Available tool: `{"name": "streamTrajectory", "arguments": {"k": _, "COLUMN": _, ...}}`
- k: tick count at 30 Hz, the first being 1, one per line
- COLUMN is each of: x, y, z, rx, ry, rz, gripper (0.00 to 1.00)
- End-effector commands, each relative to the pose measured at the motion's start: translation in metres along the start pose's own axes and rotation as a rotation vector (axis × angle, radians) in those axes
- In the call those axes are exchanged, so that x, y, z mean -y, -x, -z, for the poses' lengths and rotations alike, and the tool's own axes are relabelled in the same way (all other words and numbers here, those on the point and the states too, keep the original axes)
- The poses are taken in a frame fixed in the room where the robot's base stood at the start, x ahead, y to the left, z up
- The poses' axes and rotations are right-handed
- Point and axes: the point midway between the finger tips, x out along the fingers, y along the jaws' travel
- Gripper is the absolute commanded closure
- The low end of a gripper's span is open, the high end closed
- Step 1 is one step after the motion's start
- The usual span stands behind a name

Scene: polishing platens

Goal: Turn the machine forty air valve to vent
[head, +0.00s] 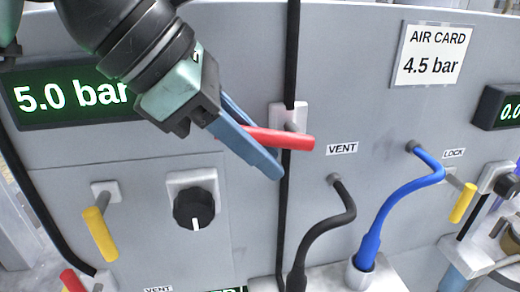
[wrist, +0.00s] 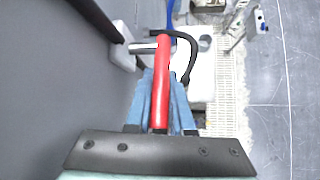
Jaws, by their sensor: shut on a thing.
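A red valve lever (head: 290,140) sits on a white mount (head: 281,115) on the grey machine panel. It points right, towards a VENT label (head: 342,149). My gripper (head: 262,150) comes from the upper left, and its blue fingers are shut on the lever. In the wrist view the red lever (wrist: 161,75) lies between the two fingers (wrist: 161,100), with its metal stem reaching left to the panel mount. Part of the lever is hidden by the near finger. No machine number shows in either view.
A green display (head: 60,98) reads 5.0 bar, and an air card (head: 430,55) reads 4.5 bar. A black knob (head: 194,209), yellow levers (head: 100,235) (head: 463,203), a black hose (head: 325,226) and a blue hose (head: 400,200) stick out nearby. Another red handle (head: 72,281) is at lower left.

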Motion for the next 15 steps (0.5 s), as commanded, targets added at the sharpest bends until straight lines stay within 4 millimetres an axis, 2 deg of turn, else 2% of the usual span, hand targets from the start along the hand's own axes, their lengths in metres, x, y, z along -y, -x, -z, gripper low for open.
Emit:
{"name": "streamTrajectory", "arguments": {"k": 6, "x": 0.0003, "y": -0.0004, "z": 0.0007, "rx": -0.003, "ry": 0.001, "rz": 0.002, "gripper": 1.00}}
{"name": "streamTrajectory", "arguments": {"k": 7, "x": 0.0003, "y": -0.0005, "z": 0.0007, "rx": -0.003, "ry": 0.001, "rz": 0.002, "gripper": 0.76}}
{"name": "streamTrajectory", "arguments": {"k": 8, "x": 0.0003, "y": -0.0005, "z": 0.0007, "rx": -0.003, "ry": 0.001, "rz": 0.002, "gripper": 0.70}}
{"name": "streamTrajectory", "arguments": {"k": 9, "x": 0.0003, "y": -0.0005, "z": 0.0007, "rx": -0.003, "ry": 0.001, "rz": 0.002, "gripper": 0.67}}
{"name": "streamTrajectory", "arguments": {"k": 15, "x": 0.0002, "y": -0.0003, "z": 0.0004, "rx": -0.002, "ry": 0.001, "rz": 0.001, "gripper": 0.67}}
